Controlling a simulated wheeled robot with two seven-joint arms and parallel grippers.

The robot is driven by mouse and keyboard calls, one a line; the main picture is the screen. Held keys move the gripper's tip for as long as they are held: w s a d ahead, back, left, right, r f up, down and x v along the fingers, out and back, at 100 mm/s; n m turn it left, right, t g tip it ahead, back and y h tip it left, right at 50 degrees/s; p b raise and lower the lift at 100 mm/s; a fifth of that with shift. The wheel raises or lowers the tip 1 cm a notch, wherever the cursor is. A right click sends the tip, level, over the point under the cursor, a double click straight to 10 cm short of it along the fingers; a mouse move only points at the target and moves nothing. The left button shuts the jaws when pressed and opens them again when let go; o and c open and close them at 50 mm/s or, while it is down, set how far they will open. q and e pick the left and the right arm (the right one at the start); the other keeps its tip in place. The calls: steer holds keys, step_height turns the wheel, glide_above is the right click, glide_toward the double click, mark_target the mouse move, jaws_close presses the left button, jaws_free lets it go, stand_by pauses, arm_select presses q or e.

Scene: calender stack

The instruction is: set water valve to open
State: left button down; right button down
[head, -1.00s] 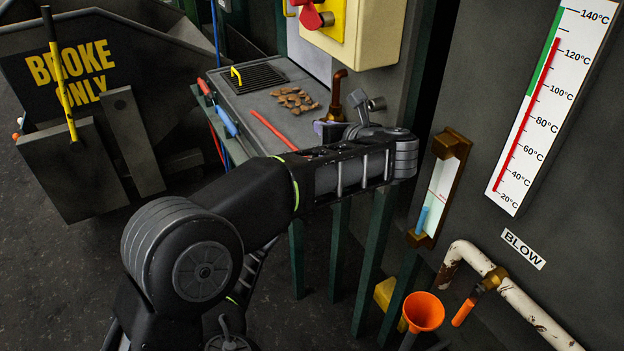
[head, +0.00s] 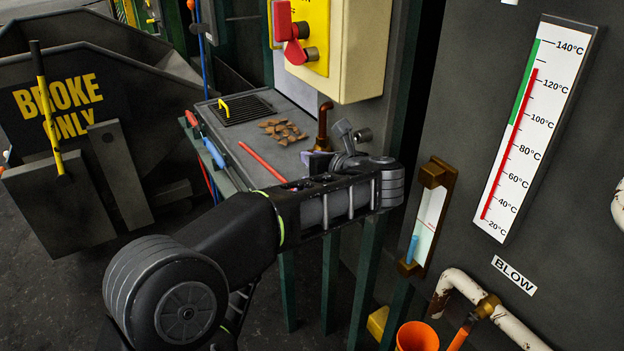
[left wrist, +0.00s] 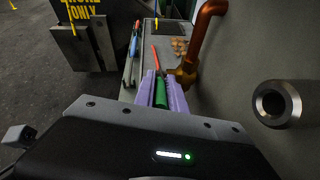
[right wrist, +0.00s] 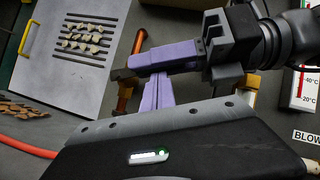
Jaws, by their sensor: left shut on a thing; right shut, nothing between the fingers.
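A copper pipe (head: 323,128) with a brass valve body rises beside the bench; it also shows in the left wrist view (left wrist: 203,38). In the left wrist view my left gripper (left wrist: 161,90) has its purple fingers shut on a green handle (left wrist: 161,97) next to that valve body. In the head view my left gripper (head: 316,160) is at the pipe's foot, and my arm hides the handle. In the right wrist view my right gripper (right wrist: 157,80) is shut and empty, its fingers close to the left gripper's purple fingers (right wrist: 170,58). Whether they touch, I cannot tell.
The bench (head: 248,135) holds a red rod (head: 262,162), brown pieces (head: 283,130) and a grate (head: 241,107). A yellow box with a red switch (head: 292,32) hangs above. A sight glass (head: 428,222) and thermometer (head: 520,130) are on the right wall.

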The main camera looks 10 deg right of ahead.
arm_select(q)
steer(key=c, duration=1.8)
jaws_free()
steer(key=shift+f, duration=0.3)
steer(key=shift+o, duration=2.1)
steer(key=shift+f, duration=0.1)
arm_select(e)
steer(key=shift+s+a+r+m, duration=0.1)
steer(key=shift+a+r+m, duration=0.05)
steer(key=shift+r, duration=0.25)
steer(key=shift+s+a+r+m, duration=0.1)
steer(key=shift+a+r+m, duration=0.05)
steer(key=shift+r, duration=0.25)
arm_select(q)
steer(key=shift+a, duration=0.1)
steer(key=r+v, duration=0.1)
steer(key=v, duration=0.7)
arm_select(e)
steer(key=shift+d+f, duration=0.15)
steer(key=shift+f, duration=0.1)
arm_select(q)
steer(key=shift+r, duration=0.1)
